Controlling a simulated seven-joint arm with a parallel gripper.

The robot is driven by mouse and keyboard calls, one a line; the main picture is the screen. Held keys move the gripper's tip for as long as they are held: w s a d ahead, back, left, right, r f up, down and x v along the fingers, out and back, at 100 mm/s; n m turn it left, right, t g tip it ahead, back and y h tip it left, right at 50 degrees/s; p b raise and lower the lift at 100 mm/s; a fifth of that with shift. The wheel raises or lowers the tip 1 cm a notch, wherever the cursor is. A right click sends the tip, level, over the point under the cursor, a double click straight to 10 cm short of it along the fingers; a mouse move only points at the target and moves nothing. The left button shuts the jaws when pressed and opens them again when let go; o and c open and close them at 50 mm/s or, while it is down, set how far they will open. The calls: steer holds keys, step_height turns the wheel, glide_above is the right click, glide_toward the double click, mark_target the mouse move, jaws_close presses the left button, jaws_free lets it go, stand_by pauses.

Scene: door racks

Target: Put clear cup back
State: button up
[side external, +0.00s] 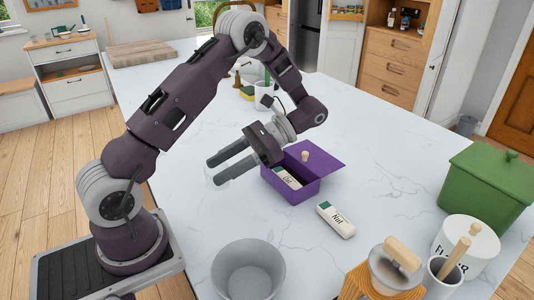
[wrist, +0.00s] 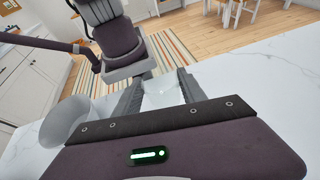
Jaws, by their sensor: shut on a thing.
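The clear cup (side external: 217,178) is faint and see-through at the fingertips in the side external view. It also shows between the fingers in the wrist view (wrist: 161,93). My gripper (side external: 214,172) is shut on it, with both fingers pointing left and slightly down above the white counter. The same gripper (wrist: 159,78) shows a finger on each side of the cup in the wrist view. The cup's exact outline and tilt are hard to make out. Wooden door racks (side external: 347,9) hang on an open cabinet door at the back.
A purple box (side external: 288,187) with a labelled block inside stands right of my gripper. Another labelled block (side external: 336,219) lies nearby. A grey bowl (side external: 247,270) is at the front. A green bin (side external: 485,185) and white canister (side external: 466,243) stand at right. The counter's middle right is clear.

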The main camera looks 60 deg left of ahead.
steer(key=w+d+r+n+t+h, duration=0.1)
steer(key=w+r+n+t+h, duration=0.3)
steer(key=w+n+t+h, duration=1)
steer(key=w+a+r+n+t+y, duration=0.1)
steer(key=w+a+r+n+t, duration=0.25)
steer(key=a+n, duration=0.4)
steer(key=w+a+r+n+t+y, duration=0.1)
steer(key=w+a+r+n+t, duration=0.1)
steer(key=a+r+n+t, duration=0.4)
steer(key=shift+n+g, duration=0.25)
steer(key=shift+n, duration=0.4)
steer(key=f, duration=0.6)
steer(key=a+f, duration=0.1)
steer(key=f, duration=1.3)
steer(key=shift+s+a, duration=0.2)
steer(key=shift+a, duration=0.15)
steer(key=o, duration=1.5)
steer(key=shift+f, duration=0.1)
